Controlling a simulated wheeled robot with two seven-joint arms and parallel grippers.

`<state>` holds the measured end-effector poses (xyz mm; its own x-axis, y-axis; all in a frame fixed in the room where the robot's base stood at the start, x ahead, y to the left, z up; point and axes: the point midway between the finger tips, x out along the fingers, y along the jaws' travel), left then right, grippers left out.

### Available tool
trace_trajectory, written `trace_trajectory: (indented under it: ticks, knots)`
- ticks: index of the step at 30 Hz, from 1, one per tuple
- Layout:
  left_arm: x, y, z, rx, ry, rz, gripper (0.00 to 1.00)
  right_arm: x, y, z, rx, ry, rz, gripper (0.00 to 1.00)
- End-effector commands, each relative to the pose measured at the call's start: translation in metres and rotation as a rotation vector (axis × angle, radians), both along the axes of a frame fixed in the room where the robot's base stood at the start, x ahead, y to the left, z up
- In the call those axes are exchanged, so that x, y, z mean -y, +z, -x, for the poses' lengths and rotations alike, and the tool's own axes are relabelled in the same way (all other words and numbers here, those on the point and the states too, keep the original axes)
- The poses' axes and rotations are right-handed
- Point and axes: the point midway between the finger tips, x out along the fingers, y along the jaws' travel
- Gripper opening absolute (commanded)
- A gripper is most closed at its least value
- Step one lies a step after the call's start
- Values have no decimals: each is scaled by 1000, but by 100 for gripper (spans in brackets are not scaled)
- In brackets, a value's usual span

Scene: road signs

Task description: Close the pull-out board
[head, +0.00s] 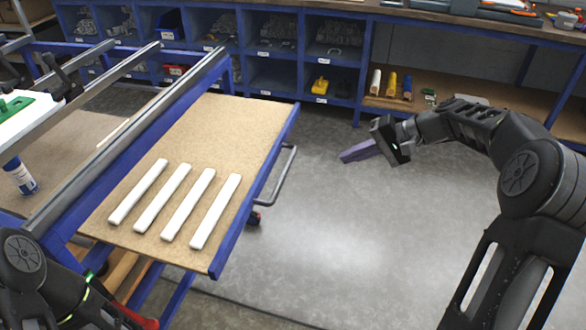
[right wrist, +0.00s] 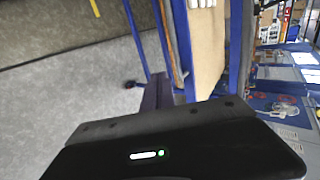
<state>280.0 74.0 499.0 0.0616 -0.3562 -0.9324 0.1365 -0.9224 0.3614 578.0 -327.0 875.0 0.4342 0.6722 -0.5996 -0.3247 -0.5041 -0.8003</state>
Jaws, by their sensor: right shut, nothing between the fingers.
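The pull-out board (head: 210,130) is a tan panel with a blue rim, extended from the workbench in the head view. A grey bar handle (head: 283,176) sits on its right edge. Several white bars lie side by side on its near half. My right gripper (head: 346,157) is shut and empty, in the air to the right of the board and apart from the handle. In the right wrist view, its fingers (right wrist: 158,92) point towards the board (right wrist: 207,55), whose blue edge shows beside them. Part of my left arm shows at the lower left; its fingers are not visible.
The blue-framed workbench (head: 140,118) stands left of the board. A blue shelf (head: 268,72) with bins and a yellow item (head: 320,86) lines the back. The grey floor (head: 330,230) right of the board is clear. A caster (head: 254,218) shows below the handle.

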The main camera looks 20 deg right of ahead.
Motion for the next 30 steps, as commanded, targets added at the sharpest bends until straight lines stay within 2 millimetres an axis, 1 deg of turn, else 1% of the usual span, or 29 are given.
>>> trace_trajectory:
  ticks: [2,11,16,23,30]
  knots:
    - [0,0,0,0,-1,0,85,-2,0,2,0,16,-4,0]
    - [0,0,0,0,0,-1,85,-3,-2,2,-1,16,0,0]
    - [0,0,0,-1,1,-1,85,-10,-8,-2,-2,17,-1,0]
    - [0,0,0,-1,1,-1,85,-33,-28,-15,-4,18,-1,0]
    - [0,2,0,-1,1,-1,85,-66,-57,-36,-4,18,-2,0]
